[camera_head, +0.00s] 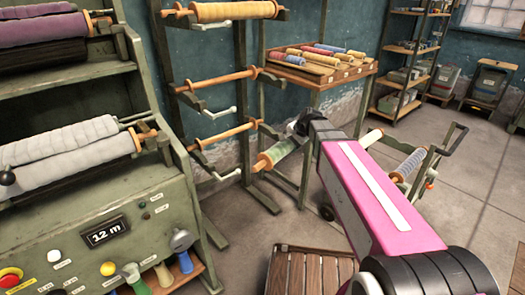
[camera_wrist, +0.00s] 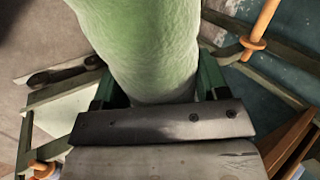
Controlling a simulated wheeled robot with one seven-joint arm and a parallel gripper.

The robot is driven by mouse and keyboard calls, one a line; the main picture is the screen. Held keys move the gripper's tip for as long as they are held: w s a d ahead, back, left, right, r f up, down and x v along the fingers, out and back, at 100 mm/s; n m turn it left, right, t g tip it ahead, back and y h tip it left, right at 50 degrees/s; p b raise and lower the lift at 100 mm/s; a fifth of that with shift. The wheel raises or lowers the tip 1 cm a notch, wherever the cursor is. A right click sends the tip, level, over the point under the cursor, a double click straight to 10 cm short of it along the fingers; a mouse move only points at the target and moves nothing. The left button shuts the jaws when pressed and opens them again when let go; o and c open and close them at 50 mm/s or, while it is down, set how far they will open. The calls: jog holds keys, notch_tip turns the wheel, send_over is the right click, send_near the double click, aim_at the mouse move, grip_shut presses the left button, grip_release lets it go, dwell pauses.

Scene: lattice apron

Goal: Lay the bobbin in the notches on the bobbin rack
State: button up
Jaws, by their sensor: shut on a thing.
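The bobbin (camera_head: 276,152) is a green roll with an orange end, held clear of the rack in the head view. My gripper (camera_head: 291,140) is shut on it. In the wrist view the green roll (camera_wrist: 145,45) fills the top middle between my gripper's fingers (camera_wrist: 158,88); its ends are out of frame there. The bobbin rack (camera_head: 242,55) is a dark green upright frame behind and left of the bobbin. The notches are too small to make out.
A green machine (camera_head: 100,225) with rolls, a display and knobs stands at left. A wooden tray (camera_head: 330,75) of coloured bobbins is behind my arm. A slatted wooden platform (camera_head: 310,268) is at the front. A small wheeled stand (camera_head: 405,165) is at right, with open floor beyond.

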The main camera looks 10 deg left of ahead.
jog(key=a+f+m+t, duration=0.15)
jog(key=a+f, duration=0.25)
jog(key=a, duration=0.8)
jog(key=w+a+f, duration=0.1)
jog(key=w+a, duration=0.9)
jog(key=a, duration=0.1)
jog(key=shift+a+f+m+h, duration=0.2)
jog(key=shift+a+m+h, duration=0.05)
jog(key=shift+m+h, duration=0.2)
jog(key=shift+g, duration=0.25)
dwell(0.7)
jog(key=shift+f, duration=1.9)
dwell(1.0)
jog(key=o, duration=1.3)
jog(key=v, duration=1.1)
